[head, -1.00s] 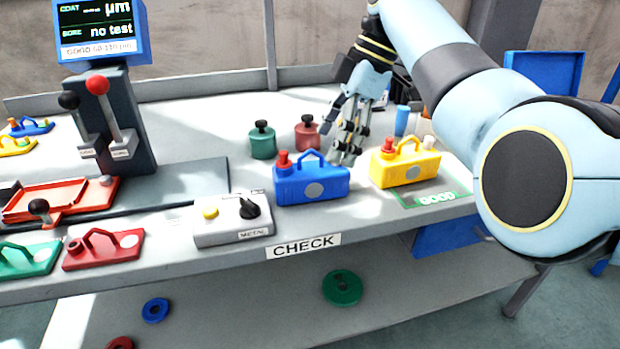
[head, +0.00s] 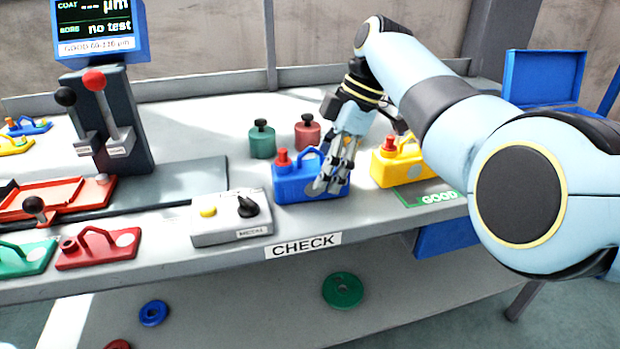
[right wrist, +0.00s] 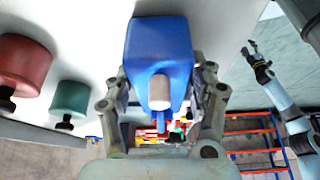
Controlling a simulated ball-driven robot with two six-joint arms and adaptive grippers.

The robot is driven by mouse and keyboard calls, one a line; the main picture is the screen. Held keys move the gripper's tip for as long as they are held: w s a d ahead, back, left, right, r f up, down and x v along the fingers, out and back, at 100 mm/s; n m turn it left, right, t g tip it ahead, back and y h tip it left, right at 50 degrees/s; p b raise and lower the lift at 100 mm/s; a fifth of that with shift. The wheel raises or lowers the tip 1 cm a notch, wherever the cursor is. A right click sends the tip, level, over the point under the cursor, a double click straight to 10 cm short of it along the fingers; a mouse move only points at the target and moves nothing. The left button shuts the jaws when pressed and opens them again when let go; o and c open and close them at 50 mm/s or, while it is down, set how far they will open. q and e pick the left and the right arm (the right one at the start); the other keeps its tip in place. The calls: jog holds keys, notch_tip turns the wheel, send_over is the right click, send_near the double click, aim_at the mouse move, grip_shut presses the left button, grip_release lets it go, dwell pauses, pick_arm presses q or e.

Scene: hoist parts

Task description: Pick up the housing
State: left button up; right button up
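The blue housing (head: 292,187), with a red cap and a looped handle, stands upright on the bench behind the CHECK label. My right gripper (head: 333,182) is at its right end, fingers pointing down and covering part of its front. In the right wrist view the blue housing (right wrist: 158,38) lies between the two spread fingers of my right gripper (right wrist: 163,75), with a narrow gap seeming to show beside it; firm contact cannot be made out. A light blue arm of mine with the left gripper (right wrist: 257,58) shows small at the right of that view.
Green (head: 262,140) and red (head: 307,133) knobbed weights stand behind. A grey switch box (head: 232,228) is to the left. A red housing (head: 98,248) lies farther left.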

grip_shut()
jog(key=shift+r, duration=0.1)
jog(key=shift+r, duration=0.4)
notch_tip(320, 180, up, 4)
jog(key=shift+w+f+p, duration=0.1)
jog(key=shift+f+p, duration=0.1)
jog(key=shift+p, duration=0.3)
jog(key=s+d+r+p, duration=0.6)
jog(key=d+p, duration=0.3)
jog(key=shift+s+d+r, duration=0.3)
jog(key=shift+d, duration=0.1)
jog(key=shift+a, duration=0.1)
